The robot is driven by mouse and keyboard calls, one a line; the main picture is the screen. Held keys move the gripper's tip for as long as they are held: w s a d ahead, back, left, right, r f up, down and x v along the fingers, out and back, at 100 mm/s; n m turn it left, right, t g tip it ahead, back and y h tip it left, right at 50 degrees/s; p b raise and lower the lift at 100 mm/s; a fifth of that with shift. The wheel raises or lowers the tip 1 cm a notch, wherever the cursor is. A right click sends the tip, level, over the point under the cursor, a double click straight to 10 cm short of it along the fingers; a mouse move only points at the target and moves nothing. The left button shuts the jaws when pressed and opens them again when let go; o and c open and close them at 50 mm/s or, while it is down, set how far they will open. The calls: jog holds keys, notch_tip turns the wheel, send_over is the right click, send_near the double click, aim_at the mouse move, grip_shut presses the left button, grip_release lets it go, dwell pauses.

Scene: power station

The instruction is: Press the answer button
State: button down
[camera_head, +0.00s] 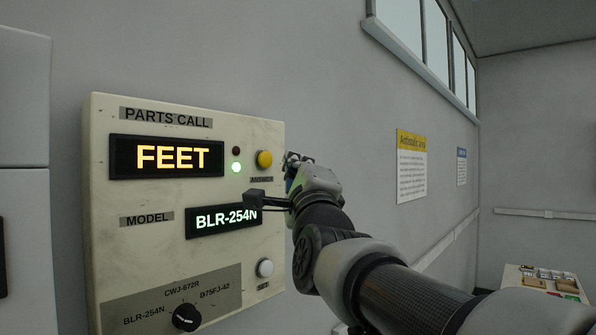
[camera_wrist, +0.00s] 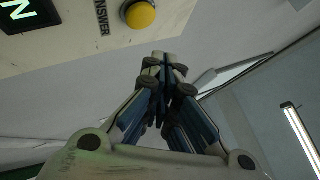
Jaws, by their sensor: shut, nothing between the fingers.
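The answer button is a yellow round button (camera_head: 264,160) on the right side of the cream PARTS CALL panel (camera_head: 265,300), just above the label ANSWER. The yellow button also shows at the top of the wrist view (camera_wrist: 139,14). My gripper (camera_head: 294,160) is just right of the button in the head view and looks apart from it. In the wrist view my gripper (camera_wrist: 165,58) is shut and empty, its fingertips below and right of the button. Part of the fingers is hidden behind my wrist in the head view.
A yellow-topped sign (camera_head: 411,165) hangs on the wall at right.

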jog(key=shift+s+d+b, duration=0.7)
jog(key=shift+d, duration=0.15)
jog(key=s+d+f+n+g+h+b, duration=0.1)
jog(key=s+d+f+n+g+b, duration=0.2)
jog(key=f, duration=0.8)
jog(key=s+d+f+n+g+h+b, duration=0.1)
jog(key=s+d+f+n+g, duration=0.3)
jog(key=f, duration=0.8)
jog(key=s+d+f+n+g+h+b, duration=0.1)
jog(key=s+d+f+n+g+b, duration=0.25)
jog(key=f, duration=0.75)
jog(key=s+d+f+n+g+h+b, duration=0.1)
jog(key=s+d+f+n+g, duration=0.3)
jog(key=s+f, duration=1.8)
notch_tip(320, 180, down, 2)
jog(key=n+g+b, duration=0.1)
jog(key=n+g, duration=0.2)
jog(key=n, duration=0.1)
jog(key=shift+d+f+n+h+b, duration=0.15)
jog(key=shift+n+h+b, duration=0.2)
jog(key=shift+h+b, duration=0.05)
jog(key=shift+s, duration=0.15)
